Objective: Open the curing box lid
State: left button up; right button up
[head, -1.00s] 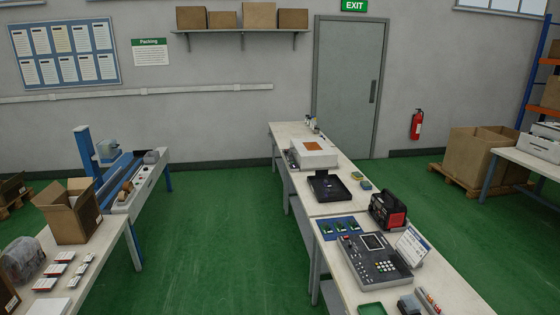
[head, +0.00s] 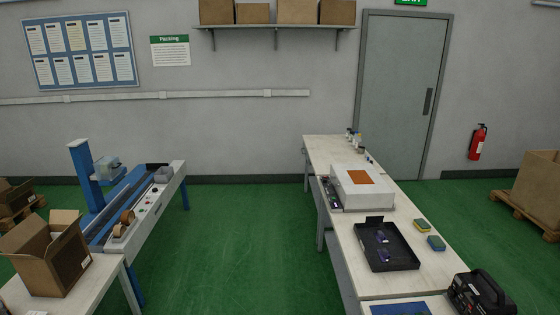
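The curing box is most likely the white box (head: 348,197) with an orange-brown panel (head: 364,177) on its top. It sits on the long white bench (head: 325,153) at the right of the head view, behind a black tray (head: 372,256). Its top looks closed. Small dark details show on its left front side, too small to make out. Neither of my grippers is in view.
Small bottles (head: 355,138) stand at the bench's far end. Sponges (head: 421,225) and a black device (head: 482,293) lie nearer. A conveyor machine (head: 145,205) and an open carton (head: 45,255) are at left. Green floor (head: 245,250) between is clear.

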aim_at(355, 189)
jog(key=i, duration=3.85)
jog(key=z, duration=0.15)
